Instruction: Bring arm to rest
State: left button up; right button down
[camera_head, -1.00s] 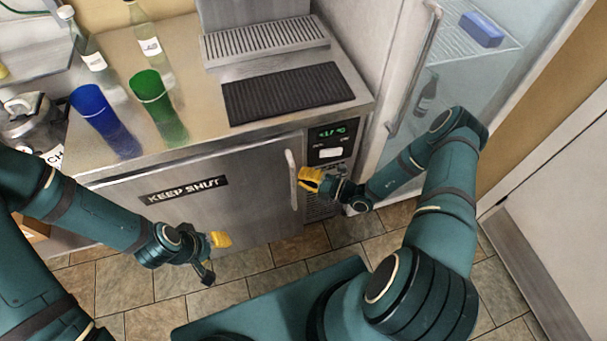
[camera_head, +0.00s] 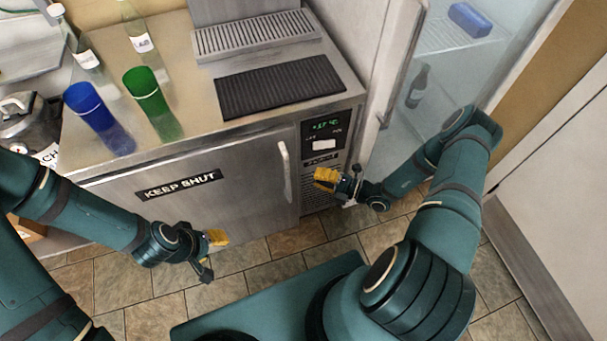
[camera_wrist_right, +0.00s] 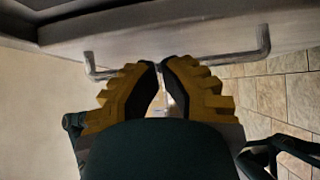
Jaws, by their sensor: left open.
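My right gripper (camera_head: 324,179) is in front of the cabinet's control panel, to the right of the door handle (camera_head: 284,171) and apart from it. In the right wrist view, the yellow fingers (camera_wrist_right: 160,68) come together at their tips with nothing seen between them. A metal bar handle (camera_wrist_right: 190,60) crosses beyond them. My left gripper (camera_head: 212,255) hangs low in front of the cabinet, open and holding nothing visible. The steel cabinet door (camera_head: 225,215), labelled KEEP SHUT, looks closed.
Blue (camera_head: 100,120) and green (camera_head: 152,105) cups and two bottles stand on the counter, by a black mat (camera_head: 280,87). A glass-fronted fridge (camera_head: 430,70) is at right, close to my right arm.

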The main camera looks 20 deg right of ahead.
jog(key=shift+s+d, duration=0.3)
jog(key=shift+d, duration=0.45)
jog(key=shift+s+d, duration=0.25)
jog(key=shift+d, duration=0.45)
jog(key=shift+s+d, duration=0.3)
jog(key=shift+d, duration=0.45)
